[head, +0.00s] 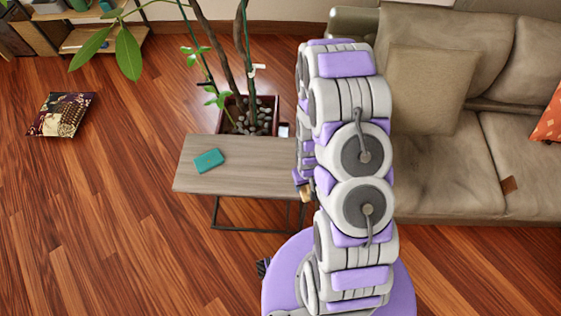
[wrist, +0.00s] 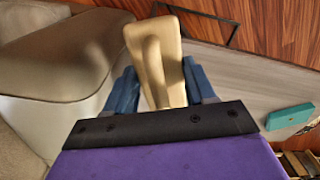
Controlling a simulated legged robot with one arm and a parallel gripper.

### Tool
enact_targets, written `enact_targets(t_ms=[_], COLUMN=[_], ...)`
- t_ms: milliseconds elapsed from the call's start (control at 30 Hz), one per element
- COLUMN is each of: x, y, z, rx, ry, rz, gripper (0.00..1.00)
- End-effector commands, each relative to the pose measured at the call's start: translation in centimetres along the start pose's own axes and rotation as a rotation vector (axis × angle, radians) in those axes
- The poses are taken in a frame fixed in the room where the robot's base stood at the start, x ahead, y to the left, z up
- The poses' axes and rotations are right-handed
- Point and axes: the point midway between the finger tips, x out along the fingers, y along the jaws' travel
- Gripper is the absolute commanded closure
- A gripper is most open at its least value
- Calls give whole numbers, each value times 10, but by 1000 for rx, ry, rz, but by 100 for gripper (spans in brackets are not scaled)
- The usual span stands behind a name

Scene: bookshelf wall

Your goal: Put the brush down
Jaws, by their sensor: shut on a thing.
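My gripper (wrist: 160,88) has blue fingers on both sides of a pale tan brush (wrist: 154,55) and is shut on it. The brush points away from the wrist; its far end is blunt and its bristles cannot be made out. In the head view a small tan part of the brush (head: 307,193) shows beside my arm, near the right end of the low grey side table (head: 240,172). The table top (wrist: 235,75) also shows beyond and right of the brush in the wrist view. The arm hides most of the gripper in the head view. Contact with the table cannot be told.
A teal box (head: 208,160) lies on the left part of the table; the tabletop right of it is clear. A potted plant (head: 250,115) stands behind the table. A beige sofa (head: 440,190) is on the right. A patterned cushion (head: 61,114) lies on the wooden floor.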

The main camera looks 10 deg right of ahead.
Motion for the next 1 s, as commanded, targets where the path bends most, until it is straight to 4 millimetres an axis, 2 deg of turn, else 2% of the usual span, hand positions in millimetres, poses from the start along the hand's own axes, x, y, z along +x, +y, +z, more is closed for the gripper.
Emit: enact_targets(t_ms=[67, 167, 267, 567, 700, 833, 1000], x=[2, 4, 7, 15, 18, 19, 19], y=[-6, -11, -14, -21, -30, -39, -44], z=[11, 11, -5, -74, -102, -122, -133], rx=[-8, -12, -15, -12, -12, -12, -11], ry=[-4, 1, 8, 10, 8, 6, 2], rz=[0, 3, 3, -8, -6, -2, 1], gripper=[74, 74, 74, 74, 74, 74, 74])
